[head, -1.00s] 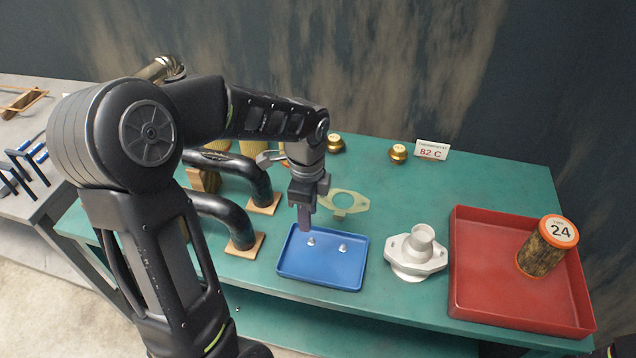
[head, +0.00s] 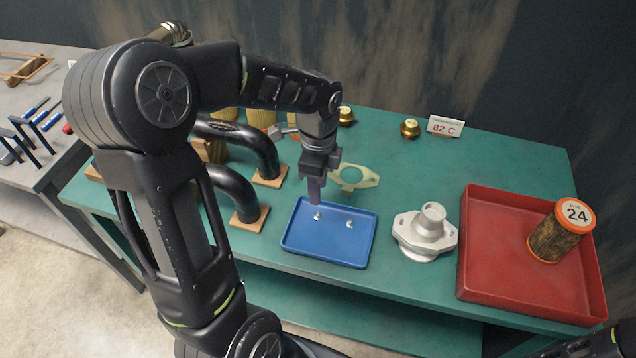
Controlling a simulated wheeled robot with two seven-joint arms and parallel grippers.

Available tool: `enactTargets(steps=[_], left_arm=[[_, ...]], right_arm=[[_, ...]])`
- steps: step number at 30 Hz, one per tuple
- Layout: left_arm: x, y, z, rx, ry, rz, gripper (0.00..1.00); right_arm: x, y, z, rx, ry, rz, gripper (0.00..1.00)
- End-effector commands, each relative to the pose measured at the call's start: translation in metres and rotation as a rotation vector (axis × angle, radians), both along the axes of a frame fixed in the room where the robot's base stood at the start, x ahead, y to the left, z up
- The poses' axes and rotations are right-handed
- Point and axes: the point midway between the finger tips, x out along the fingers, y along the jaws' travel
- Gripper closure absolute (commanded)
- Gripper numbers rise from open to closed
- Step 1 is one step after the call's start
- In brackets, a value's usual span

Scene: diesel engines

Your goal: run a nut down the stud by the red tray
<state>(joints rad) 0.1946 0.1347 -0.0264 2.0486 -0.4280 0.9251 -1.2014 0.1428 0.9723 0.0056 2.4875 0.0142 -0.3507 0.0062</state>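My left gripper (head: 316,199) points down over the blue tray (head: 345,257), its fingertips just above or at the left of two small silver nuts (head: 318,216). The other nut (head: 350,224) lies to the right in the tray. The fingers overlap in this view, so I cannot tell their opening or contact. A pale metal housing (head: 427,240) with a round neck stands between the blue tray and the red tray (head: 480,285). No stud can be made out clearly on or around it. A black part of my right arm shows at the bottom right corner; its gripper is not visible.
A can marked 24 (head: 557,238) stands in the red tray. A flat gasket (head: 352,178), brass caps (head: 410,128) and an 82 C sign (head: 445,126) are behind. Black curved pipes (head: 262,160) stand left of the blue tray. The green bench (head: 500,160) is clear at the back right.

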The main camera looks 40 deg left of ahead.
Motion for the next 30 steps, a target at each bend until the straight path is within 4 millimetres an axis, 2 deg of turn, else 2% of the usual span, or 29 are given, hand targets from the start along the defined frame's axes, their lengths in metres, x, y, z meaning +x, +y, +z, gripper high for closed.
enactTargets(steps=[1,18,24,30], left_arm=[[0.0,0.0,-0.01,0.0,0.001,0.0,0.64],[0.0,0.0,-0.071,0.0,0.001,0.0,0.64],[0.0,0.0,-0.083,0.0,0.0,0.001,0.64],[0.0,0.0,-0.086,0.0,0.0,0.001,0.64]], right_arm=[[0.0,0.001,-0.009,0.001,-0.001,0.001,0.34],[0.005,0.004,-0.049,0.014,-0.019,0.005,0.34],[0.006,0.004,-0.057,0.017,-0.023,0.006,0.34],[0.007,0.005,-0.058,0.018,-0.024,0.007,0.34]])
